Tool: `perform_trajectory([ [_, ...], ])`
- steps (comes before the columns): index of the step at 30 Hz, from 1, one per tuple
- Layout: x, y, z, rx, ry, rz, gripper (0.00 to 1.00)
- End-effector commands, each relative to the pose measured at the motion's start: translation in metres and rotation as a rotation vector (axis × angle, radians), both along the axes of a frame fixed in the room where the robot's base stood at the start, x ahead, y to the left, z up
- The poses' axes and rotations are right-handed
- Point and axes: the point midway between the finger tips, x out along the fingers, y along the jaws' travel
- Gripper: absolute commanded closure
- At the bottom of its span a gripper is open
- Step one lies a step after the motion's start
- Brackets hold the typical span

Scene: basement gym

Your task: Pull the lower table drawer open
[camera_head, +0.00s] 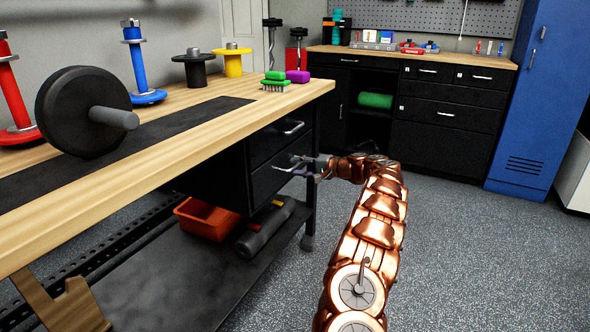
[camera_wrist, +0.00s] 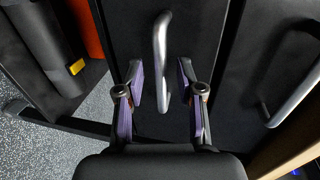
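The lower table drawer (camera_head: 266,184) is a black front under the wooden workbench, and it appears closed. Its silver bar handle shows in the wrist view (camera_wrist: 160,42). My gripper (camera_head: 303,167) is at this drawer front in the head view, coming from the right. In the wrist view my gripper (camera_wrist: 160,88) has its two purple-padded fingers apart, one on each side of the handle's near end. A gap shows between the handle and each finger. The gripper hides part of the handle in the head view.
The upper drawer (camera_head: 272,141) has its own handle (camera_wrist: 296,96). An orange bin (camera_head: 205,222) and a dark roller (camera_head: 263,232) lie on the shelf below. A table leg (camera_head: 309,205) stands just right of the drawers. Open floor lies to the right, before black cabinets (camera_head: 440,150).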

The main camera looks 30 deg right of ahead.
Motion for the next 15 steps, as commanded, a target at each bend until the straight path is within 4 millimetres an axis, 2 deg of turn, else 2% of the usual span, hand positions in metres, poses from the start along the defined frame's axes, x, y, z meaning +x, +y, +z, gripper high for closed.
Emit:
perform_trajectory([
  [6, 0.0123, 0.0064, -0.004, -0.002, 0.0, -0.002, 0.63],
  [15, 0.0129, 0.0057, -0.0026, -0.001, -0.002, -0.004, 0.64],
])
